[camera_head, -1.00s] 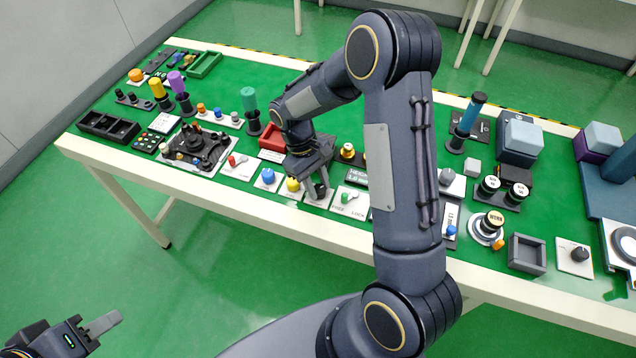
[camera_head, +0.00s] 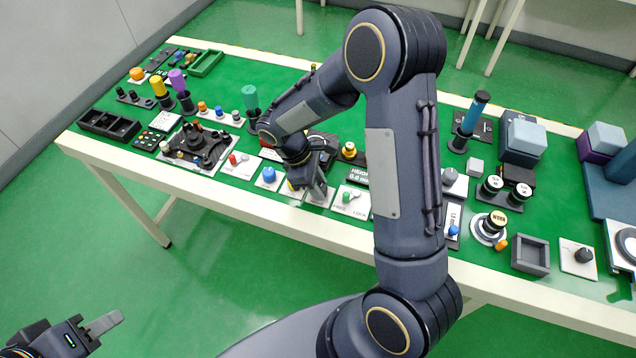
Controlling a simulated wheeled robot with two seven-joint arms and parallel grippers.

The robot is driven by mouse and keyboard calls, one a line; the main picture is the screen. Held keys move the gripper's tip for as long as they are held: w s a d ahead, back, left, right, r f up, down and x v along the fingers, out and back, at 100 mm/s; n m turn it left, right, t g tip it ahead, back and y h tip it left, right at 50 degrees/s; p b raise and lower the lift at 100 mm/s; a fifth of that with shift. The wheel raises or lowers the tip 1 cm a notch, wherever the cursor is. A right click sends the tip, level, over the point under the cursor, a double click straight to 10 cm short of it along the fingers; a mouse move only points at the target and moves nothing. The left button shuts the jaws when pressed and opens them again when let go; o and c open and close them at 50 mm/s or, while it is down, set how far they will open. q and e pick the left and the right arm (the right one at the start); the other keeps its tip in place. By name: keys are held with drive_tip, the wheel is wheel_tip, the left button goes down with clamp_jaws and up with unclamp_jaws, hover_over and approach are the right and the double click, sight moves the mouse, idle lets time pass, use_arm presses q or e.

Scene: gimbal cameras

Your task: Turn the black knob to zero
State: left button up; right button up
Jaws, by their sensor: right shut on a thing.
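My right gripper (camera_head: 315,188) points down at a small white plate (camera_head: 319,201) near the table's front edge. Its jaws are shut on the black knob of that plate, which the fingers now mostly hide. The plate lies between a yellow knob, largely covered by the gripper, and a green knob (camera_head: 346,196) on a plate marked FREE and LOCK. My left gripper (camera_head: 112,322) is at the lower left, away from the table, over the floor. Its jaw gap cannot be made out.
A blue knob (camera_head: 269,174) and a red knob (camera_head: 233,159) stand left of the gripper. A black display (camera_head: 357,177) is close on its right. Another black knob (camera_head: 584,255) sits on a white plate at the far right. My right arm hides the table's middle.

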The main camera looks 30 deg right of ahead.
idle(0.4)
drive_tip(key=o, duration=1)
drive_tip(key=shift+c, duration=0.2)
drive_tip(key=v, duration=0.8)
